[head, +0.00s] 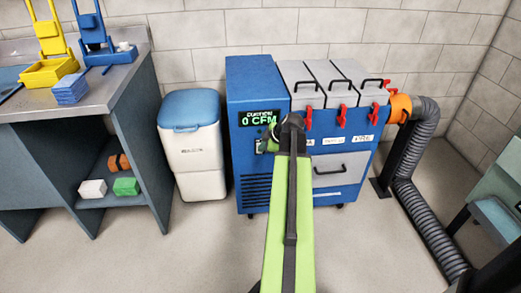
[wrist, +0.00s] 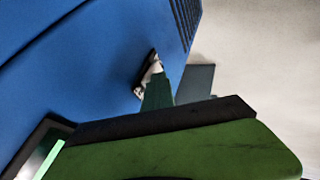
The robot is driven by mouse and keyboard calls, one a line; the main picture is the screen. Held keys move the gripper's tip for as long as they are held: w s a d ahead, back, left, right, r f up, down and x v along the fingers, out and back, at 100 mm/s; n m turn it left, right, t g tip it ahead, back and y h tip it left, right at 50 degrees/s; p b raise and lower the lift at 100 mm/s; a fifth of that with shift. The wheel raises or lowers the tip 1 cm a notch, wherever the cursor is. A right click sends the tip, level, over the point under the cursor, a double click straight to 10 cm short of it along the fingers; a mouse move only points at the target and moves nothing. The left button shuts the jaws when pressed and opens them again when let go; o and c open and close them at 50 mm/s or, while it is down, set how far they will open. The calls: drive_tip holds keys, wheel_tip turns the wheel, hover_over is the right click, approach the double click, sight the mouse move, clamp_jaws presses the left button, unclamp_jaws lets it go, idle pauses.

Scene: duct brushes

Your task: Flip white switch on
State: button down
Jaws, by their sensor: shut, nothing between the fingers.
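The blue machine (head: 248,90) stands against the wall, with a display (head: 259,118) reading 0 CFM on its front. A small black-and-white fitting, seemingly the switch (wrist: 150,67), sits on the blue face in the wrist view. My gripper (head: 271,144) is at the machine's front, just below the display, and hides part of the panel there. In the wrist view my gripper (wrist: 158,90) is shut and empty, its dark green tip overlapping the lower edge of the fitting. I cannot tell whether they touch, or which way the switch is set.
Grey lidded boxes (head: 300,78) with red latches top the machine. An orange coupling (head: 400,107) and grey duct (head: 417,190) are at its right. A blue-and-white cooler (head: 190,135) stands left, beside a metal workbench (head: 105,85). Floor between them and my arm is clear.

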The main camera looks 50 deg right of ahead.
drive_tip(key=shift+s+a, duration=0.2)
drive_tip(key=shift+a, duration=0.1)
drive_tip(key=s+a+f+p+v, duration=0.1)
drive_tip(key=p+v, duration=0.7)
drive_tip(key=v, duration=0.4)
drive_tip(key=shift+a+p, duration=0.4)
